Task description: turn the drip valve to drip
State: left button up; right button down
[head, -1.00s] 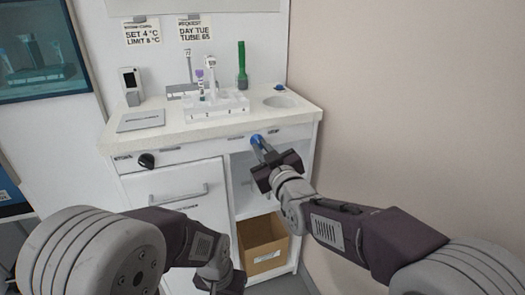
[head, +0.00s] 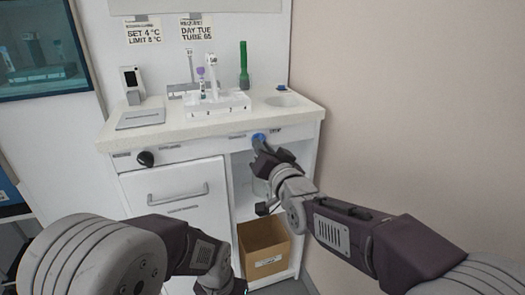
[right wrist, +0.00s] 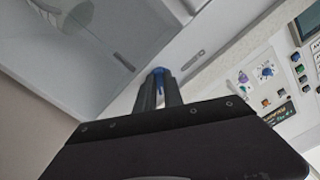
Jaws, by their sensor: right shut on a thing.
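The blue valve knob (head: 258,138) sits on the front panel of the counter, right of centre in the head view. My right gripper (head: 262,148) is shut on it, with the fingers pointing at the panel. The blue knob also shows between the fingertips in the right wrist view (right wrist: 158,72), mostly hidden by the fingers. The label beside the knob is too small to read. My left arm is low at the left; its gripper (head: 222,284) is near the bottom edge, and its fingers do not show clearly.
A black knob (head: 146,159) is on the panel's left. A cardboard box (head: 264,246) stands in the open bay below. A wall is close on the right.

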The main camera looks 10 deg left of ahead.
jog(key=shift+m, duration=0.9)
jog(key=c, duration=1.5)
grip_release()
jog(key=shift+o, duration=0.2)
jog(key=shift+s, duration=0.1)
jog(key=p+v, duration=0.1)
jog(key=v, duration=0.8)
jog(key=shift+p, duration=0.4)
